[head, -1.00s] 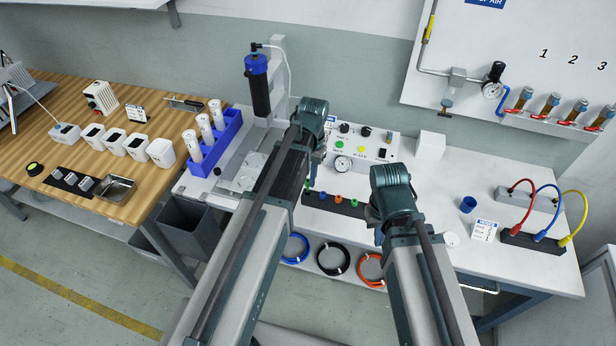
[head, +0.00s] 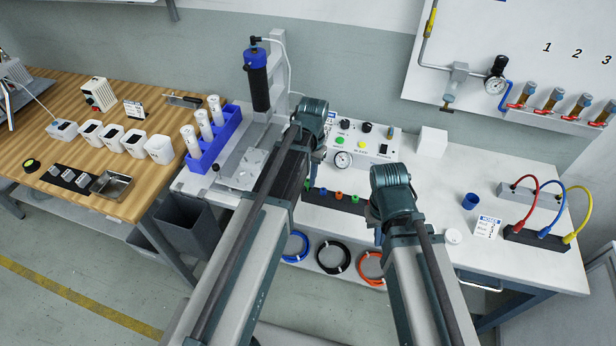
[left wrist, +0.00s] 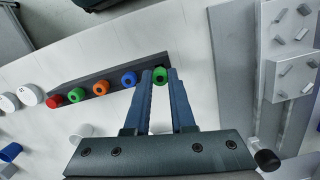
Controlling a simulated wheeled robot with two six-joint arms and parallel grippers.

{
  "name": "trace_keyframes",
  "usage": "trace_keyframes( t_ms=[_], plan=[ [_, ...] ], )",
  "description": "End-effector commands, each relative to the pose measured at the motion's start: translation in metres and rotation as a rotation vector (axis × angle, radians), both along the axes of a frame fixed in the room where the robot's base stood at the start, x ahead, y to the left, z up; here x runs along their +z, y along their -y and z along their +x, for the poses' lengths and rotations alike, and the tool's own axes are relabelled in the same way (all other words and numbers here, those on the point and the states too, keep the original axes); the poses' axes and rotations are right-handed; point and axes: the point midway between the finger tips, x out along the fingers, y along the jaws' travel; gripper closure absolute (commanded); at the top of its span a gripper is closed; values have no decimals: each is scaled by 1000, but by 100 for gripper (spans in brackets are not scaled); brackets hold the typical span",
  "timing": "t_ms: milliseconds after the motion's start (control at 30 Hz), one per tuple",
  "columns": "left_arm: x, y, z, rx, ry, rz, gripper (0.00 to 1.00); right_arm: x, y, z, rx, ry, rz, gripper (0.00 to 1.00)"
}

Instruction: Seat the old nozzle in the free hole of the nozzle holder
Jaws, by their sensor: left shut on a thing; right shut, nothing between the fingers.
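The nozzle holder (head: 350,208) is a dark bar on the white bench, partly hidden by my arms. A green nozzle (left wrist: 161,76) is between the fingertips of my left gripper (left wrist: 160,73), at the holder's end beside the blue one. I cannot tell whether it is in the hole or just above it. In the head view my left gripper (head: 318,156) is mostly hidden behind its arm. My right gripper (head: 379,236) is shut and empty, over the bench's front.
A blue cup (head: 470,201) and coloured cables (head: 540,210) are right. White caps (left wrist: 30,95) lie beyond the holder's red end.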

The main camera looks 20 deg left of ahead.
Motion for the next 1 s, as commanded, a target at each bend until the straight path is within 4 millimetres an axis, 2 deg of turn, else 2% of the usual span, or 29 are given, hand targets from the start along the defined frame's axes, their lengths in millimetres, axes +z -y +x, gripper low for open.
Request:
trace_keyframes(
  t_ms=[800, 833, 1000],
  plan=[
    [-25, 0, 0, 0, 0, 0, 100, -25, 0, 0, 0, 0, 0, 100],
    [-23, 0, 0, 0, 0, 0, 72, -23, 0, 0, 0, 0, 0, 100],
    [-23, 0, 0, 0, 0, 0, 42, -23, 0, 0, 0, 0, 0, 100]
  ],
)
